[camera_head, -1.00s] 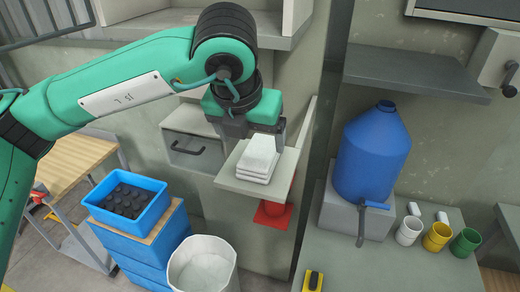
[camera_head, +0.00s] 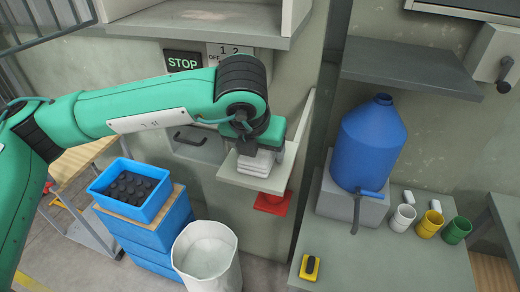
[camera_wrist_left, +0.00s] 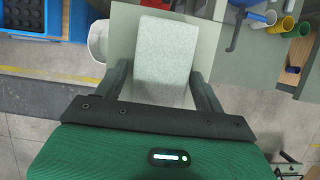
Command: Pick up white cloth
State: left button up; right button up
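The white cloth (camera_head: 257,162) is a folded stack on a small pale wall shelf (camera_head: 285,172) in the head view. My left gripper (camera_head: 258,148) is right above it, pointing down, and covers the cloth's upper part. In the left wrist view the cloth (camera_wrist_left: 162,55) lies between and ahead of the two dark fingers of the left gripper (camera_wrist_left: 160,72). The fingers stand apart, with a gap on each side of the cloth, so the gripper is open. My right gripper is out of view.
Left of the shelf are a blue crate (camera_head: 103,186) with dark round items and a white bin (camera_head: 180,268). A red object (camera_head: 273,203) is under the shelf. Right of a wall edge are a blue jug (camera_head: 370,145) and several cups. A grey shelf (camera_head: 410,75) hangs above the jug.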

pick_arm(q)
jog(key=c, duration=0.7)
jog(key=shift+o, duration=0.2)
jog(key=shift+r, duration=0.15)
jog(key=shift+r+b, duration=0.45)
jog(key=shift+r, duration=0.15)
notch_tip(320, 180, up, 19)
jog(key=b, duration=0.6)
jog(key=shift+f, duration=0.2)
jog(key=o, duration=0.4)
jog(key=shift+c, duration=0.2)
jog(key=c, duration=0.3)
jog(key=shift+f, duration=0.1)
